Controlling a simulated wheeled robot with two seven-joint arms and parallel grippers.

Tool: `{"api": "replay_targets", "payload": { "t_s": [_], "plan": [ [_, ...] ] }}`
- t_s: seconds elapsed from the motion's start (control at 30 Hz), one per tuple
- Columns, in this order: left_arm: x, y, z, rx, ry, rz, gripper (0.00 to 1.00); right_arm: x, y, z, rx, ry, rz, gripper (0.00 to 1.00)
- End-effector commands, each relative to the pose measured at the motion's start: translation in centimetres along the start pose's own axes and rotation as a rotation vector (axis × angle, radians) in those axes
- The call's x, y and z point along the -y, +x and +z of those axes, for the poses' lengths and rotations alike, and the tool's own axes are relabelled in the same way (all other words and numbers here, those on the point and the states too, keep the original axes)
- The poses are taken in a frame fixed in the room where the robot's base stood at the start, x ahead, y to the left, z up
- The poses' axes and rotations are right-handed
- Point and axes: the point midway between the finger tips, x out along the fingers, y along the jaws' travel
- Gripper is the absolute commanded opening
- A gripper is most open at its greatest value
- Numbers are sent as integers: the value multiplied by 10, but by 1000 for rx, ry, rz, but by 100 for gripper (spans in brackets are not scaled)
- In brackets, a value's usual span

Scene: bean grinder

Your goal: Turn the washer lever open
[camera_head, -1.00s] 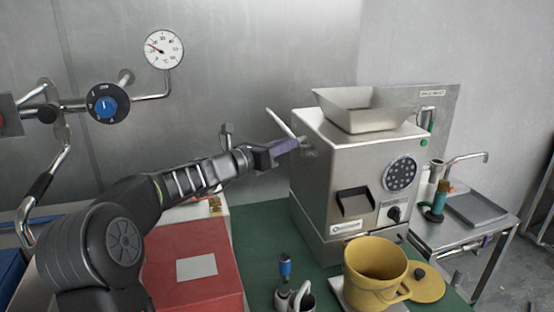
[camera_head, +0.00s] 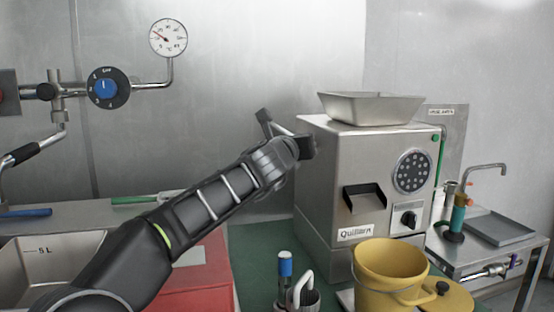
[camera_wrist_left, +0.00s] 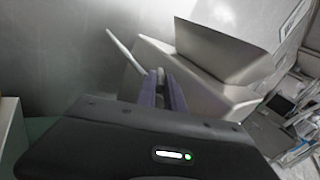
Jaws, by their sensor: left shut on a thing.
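My left gripper (camera_head: 285,132) is up at the left side of the steel grinder (camera_head: 345,170). Its fingers are mostly hidden by my wrist in the head view. In the left wrist view, its purple fingers (camera_wrist_left: 160,90) are closed together on a small grey part at the grinder's side. A pale lever (camera_wrist_left: 125,50) sticks up and left from just beyond the fingertips. I cannot tell whether this is the washer lever. A small steel valve with a purple handle (camera_head: 514,262) is at the right sink, apart from my gripper. My right gripper is not in view.
A yellow pot (camera_head: 390,280) stands in front of the grinder, with a cup of tools (camera_head: 298,298) to its left. A red box (camera_head: 205,285) lies under my left arm. A gauge (camera_head: 168,38) and blue dial (camera_head: 106,90) are on the wall pipe.

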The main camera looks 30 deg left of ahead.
Motion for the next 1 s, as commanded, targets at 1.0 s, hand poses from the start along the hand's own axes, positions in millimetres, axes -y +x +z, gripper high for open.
{"api": "replay_targets", "payload": {
  "t_s": [1.0],
  "plan": [
    [34,8,-11,90,-4,484,0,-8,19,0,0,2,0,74]
  ]
}}
